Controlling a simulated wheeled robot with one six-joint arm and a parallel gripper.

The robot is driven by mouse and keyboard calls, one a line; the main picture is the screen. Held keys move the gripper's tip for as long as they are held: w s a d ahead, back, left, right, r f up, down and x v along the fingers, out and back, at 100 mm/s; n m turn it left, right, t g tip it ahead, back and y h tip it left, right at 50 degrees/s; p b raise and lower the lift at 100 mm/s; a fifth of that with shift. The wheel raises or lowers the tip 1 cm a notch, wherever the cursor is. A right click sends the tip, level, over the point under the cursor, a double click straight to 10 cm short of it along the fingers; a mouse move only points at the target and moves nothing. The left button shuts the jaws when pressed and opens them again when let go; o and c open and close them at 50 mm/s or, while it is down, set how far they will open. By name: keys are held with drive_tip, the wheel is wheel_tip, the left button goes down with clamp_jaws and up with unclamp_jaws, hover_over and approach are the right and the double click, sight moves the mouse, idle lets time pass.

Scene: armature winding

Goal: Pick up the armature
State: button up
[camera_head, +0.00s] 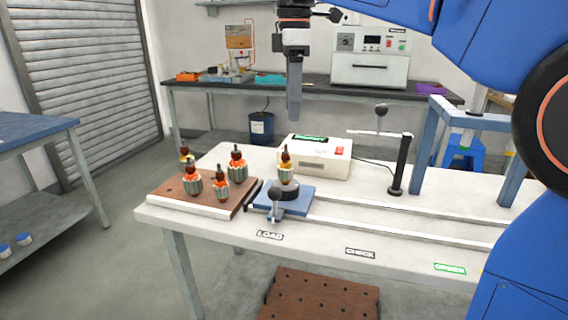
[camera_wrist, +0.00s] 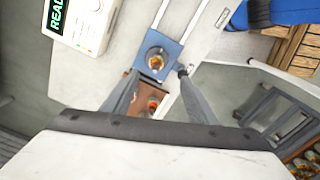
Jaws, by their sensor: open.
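The fixture armature (camera_wrist: 156,60) shows end-on beyond the fingertips, and a board armature (camera_wrist: 152,104) shows between the fingers.
A white tester box (camera_head: 318,157) stands behind the fixture. A black post (camera_head: 401,165) with a side arm and a blue frame (camera_head: 514,160) stand to the right. Rails run right from the fixture. The table front (camera_head: 320,240) is clear.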

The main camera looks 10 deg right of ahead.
sight(285, 159)
drive_tip(key=shift+n, duration=0.3)
drive_tip(key=f, duration=0.7)
drive_tip(key=w+a+f, duration=0.1)
drive_tip(key=f, duration=0.3)
drive_tip(key=shift+f, duration=0.3)
drive_tip(key=shift+a+f, duration=0.2)
drive_tip(key=shift+f, duration=2.45)
drive_tip(key=c, duration=1.3)
